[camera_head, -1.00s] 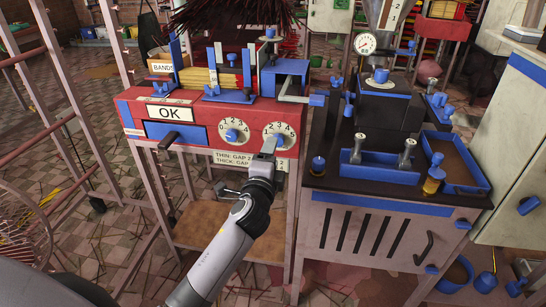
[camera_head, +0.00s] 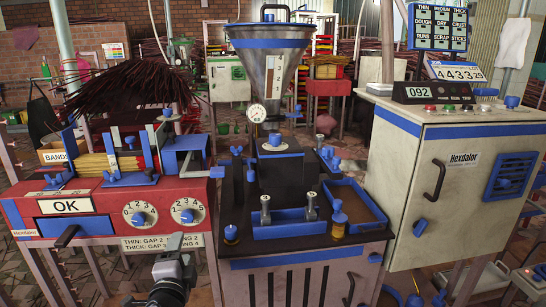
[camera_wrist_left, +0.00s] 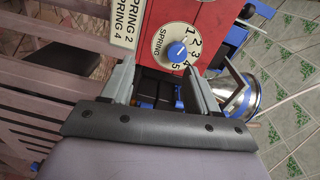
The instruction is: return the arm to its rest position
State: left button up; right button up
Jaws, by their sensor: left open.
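My left gripper (camera_head: 180,243) is in the lower left of the head view, in front of the red machine (camera_head: 100,220). It is below the right-hand dial (camera_head: 187,211) and apart from it. In the left wrist view my gripper (camera_wrist_left: 163,88) is open, its two fingers spread with nothing held between them. The spring dial with its blue knob (camera_wrist_left: 177,52) lies beyond the fingertips there. My right gripper is not in view.
The dark-topped bench with blue trays (camera_head: 290,232) stands right of the red machine. A tall funnel (camera_head: 270,65) rises behind it, and a pale cabinet (camera_head: 455,200) stands at the right. A black handle (camera_head: 67,236) juts from the red machine's front.

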pick_arm(q)
jog(key=s+d+f+n+g+h, duration=0.3)
jog(key=s+f+n, duration=0.3)
jog(key=s+f, duration=0.5)
jog(key=s+d+f+n+g+h, duration=0.3)
jog(key=s+f+n, duration=0.25)
jog(key=s, duration=0.95)
notch_tip(320, 180, up, 12)
jog(key=s+p, duration=0.2)
jog(key=p, duration=1.3)
jog(key=shift+s+a+g+p, duration=0.2)
jog(key=shift+a+g+p, duration=0.1)
jog(key=shift+a, duration=0.1)
